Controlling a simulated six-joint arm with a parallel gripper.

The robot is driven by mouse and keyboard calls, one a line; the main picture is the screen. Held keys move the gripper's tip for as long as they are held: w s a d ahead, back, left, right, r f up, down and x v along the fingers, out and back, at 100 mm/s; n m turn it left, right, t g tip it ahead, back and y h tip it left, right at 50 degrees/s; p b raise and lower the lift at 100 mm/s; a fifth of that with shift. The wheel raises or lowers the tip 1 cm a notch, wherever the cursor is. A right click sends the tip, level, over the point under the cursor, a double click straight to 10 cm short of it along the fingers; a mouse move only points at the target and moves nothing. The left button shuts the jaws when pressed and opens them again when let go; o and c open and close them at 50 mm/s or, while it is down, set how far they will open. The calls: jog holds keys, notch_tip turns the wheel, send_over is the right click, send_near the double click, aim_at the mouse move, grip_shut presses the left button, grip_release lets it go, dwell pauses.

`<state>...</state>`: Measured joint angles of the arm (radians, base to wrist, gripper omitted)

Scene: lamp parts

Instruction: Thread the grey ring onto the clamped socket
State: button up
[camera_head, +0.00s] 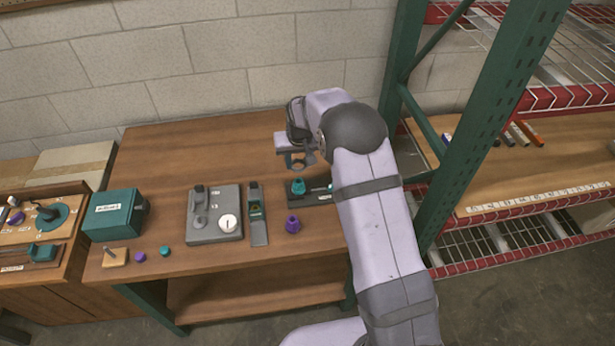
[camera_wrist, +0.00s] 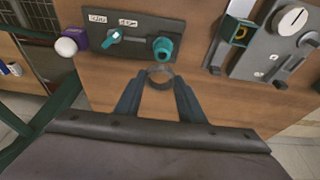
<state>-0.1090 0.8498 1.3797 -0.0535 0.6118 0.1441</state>
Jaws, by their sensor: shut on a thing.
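My gripper (camera_head: 296,154) is shut on the grey ring (camera_wrist: 160,88), seen clearly between the fingertips in the wrist view, where my gripper (camera_wrist: 157,92) points at the dark fixture. The teal socket (camera_wrist: 163,47) stands upright in that dark fixture (camera_wrist: 138,34), just ahead of the ring in the wrist view. The ring is apart from the socket and not around it. In the head view the teal socket (camera_head: 298,187) is below my gripper, and my arm hides the fixture's right part. A teal lever (camera_wrist: 113,37) sits on the fixture beside the socket.
A purple socket (camera_head: 292,224) stands in front of the fixture. A grey device with a white dial (camera_head: 228,224) and a narrow dark holder (camera_head: 258,230) are to the left. A teal box (camera_head: 112,214) stands farther left. A purple block with a white ball (camera_wrist: 67,46) is beside the fixture.

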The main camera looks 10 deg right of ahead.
aim_at(299, 171)
jog(key=shift+s+n, duration=0.15)
jog(key=shift+n, duration=0.45)
jog(key=shift+f, duration=0.2)
jog(key=shift+f+b, duration=1.6)
jog(key=shift+f, duration=0.75)
jog(key=shift+f+b, duration=0.9)
jog(key=shift+f, duration=0.4)
jog(key=shift+f+b, duration=0.5)
jog(key=shift+f, duration=0.15)
